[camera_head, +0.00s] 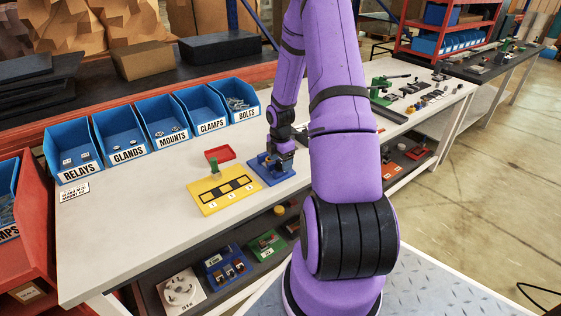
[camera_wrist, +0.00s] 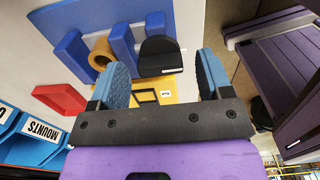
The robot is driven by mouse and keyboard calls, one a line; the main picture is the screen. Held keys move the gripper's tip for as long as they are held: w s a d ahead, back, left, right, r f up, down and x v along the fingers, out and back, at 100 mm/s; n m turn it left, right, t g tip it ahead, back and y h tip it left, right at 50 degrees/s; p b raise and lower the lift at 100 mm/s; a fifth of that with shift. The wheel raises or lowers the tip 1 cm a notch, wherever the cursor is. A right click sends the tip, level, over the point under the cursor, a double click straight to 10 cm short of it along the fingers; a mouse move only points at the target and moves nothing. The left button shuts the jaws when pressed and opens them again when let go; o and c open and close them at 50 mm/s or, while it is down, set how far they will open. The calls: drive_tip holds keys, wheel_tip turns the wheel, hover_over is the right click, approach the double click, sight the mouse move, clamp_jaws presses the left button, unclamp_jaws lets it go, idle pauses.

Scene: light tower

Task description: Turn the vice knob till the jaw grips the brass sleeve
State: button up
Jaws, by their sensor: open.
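The blue vice (camera_head: 262,172) stands on the workbench, mostly under my gripper (camera_head: 284,150) in the head view. In the wrist view the brass sleeve (camera_wrist: 101,53) sits between a fixed blue block (camera_wrist: 70,54) and the blue moving jaw (camera_wrist: 122,46). I cannot tell whether the jaw touches the sleeve. The black vice knob (camera_wrist: 159,56) is to the right of the jaw, beside another blue upright (camera_wrist: 154,28). My gripper, also in the wrist view (camera_wrist: 163,80), is open and empty. Its blue-padded fingers appear on either side of the knob, with no visible contact.
Labelled blue bins (camera_head: 165,124) line the bench's back. The bench's left part is mostly clear.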

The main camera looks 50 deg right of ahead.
drive_tip(key=shift+f, duration=0.25)
drive_tip(key=c, duration=0.9)
drive_tip(key=shift+m, duration=0.3)
